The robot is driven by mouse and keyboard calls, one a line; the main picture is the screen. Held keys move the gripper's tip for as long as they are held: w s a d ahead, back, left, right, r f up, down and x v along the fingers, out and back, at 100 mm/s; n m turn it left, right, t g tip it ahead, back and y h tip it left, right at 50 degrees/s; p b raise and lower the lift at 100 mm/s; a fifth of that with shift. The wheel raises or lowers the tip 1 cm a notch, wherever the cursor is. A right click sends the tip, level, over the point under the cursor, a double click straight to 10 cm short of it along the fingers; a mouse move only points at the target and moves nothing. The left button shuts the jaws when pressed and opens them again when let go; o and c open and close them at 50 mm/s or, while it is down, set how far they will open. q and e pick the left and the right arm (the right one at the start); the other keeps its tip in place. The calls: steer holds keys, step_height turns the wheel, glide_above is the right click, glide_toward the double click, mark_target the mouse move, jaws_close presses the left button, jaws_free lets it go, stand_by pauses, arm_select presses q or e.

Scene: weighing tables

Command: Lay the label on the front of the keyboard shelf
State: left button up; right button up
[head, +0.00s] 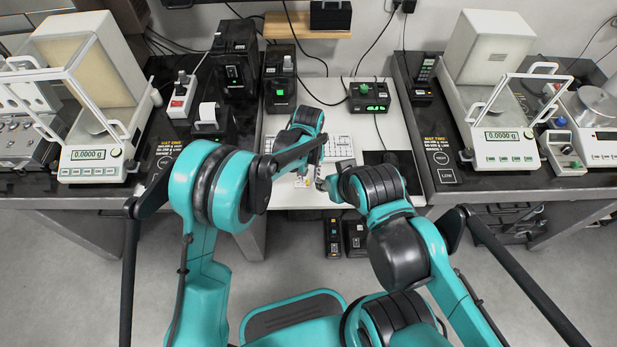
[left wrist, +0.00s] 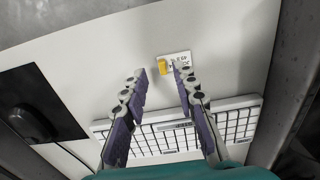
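The label (left wrist: 178,62), a small white tag with dark print and a yellow tab (left wrist: 163,67), lies flat on the white keyboard shelf (left wrist: 215,40), between the keyboard and the shelf's front edge. In the head view the label (head: 302,182) is small and partly hidden by my arms. My left gripper (left wrist: 160,70) is open, its two fingertips apart over the shelf close to the label, with nothing held between them. My right gripper (head: 322,184) is near the shelf's front, right of the label; its fingers are too small to read.
A white keyboard (left wrist: 180,128) lies behind the label. A mouse on a black pad (head: 375,157) is to its right in the head view. Balances (head: 95,155) (head: 497,140) stand on dark tables on both sides. A green-lit box (head: 370,96) sits at the shelf's back.

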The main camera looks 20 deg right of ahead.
mark_target(308, 183)
arm_select(q)
step_height(308, 183, up, 9)
steer(key=p, duration=0.2)
steer(key=shift+f, duration=0.2)
steer(key=s+a+r+n+t+h, duration=0.1)
steer(key=a+r, duration=0.6)
steer(key=a, duration=0.2)
steer(key=s+a+r+t, duration=0.2)
steer(key=a+r, duration=0.5)
steer(key=a, duration=0.2)
steer(key=s+a+n+t+y, duration=0.1)
steer(key=s+a+t, duration=0.3)
steer(key=s+a, duration=0.9)
steer(key=a+n, duration=0.1)
steer(key=a, duration=0.2)
steer(key=shift+a+r, duration=0.3)
steer(key=shift+a, duration=0.05)
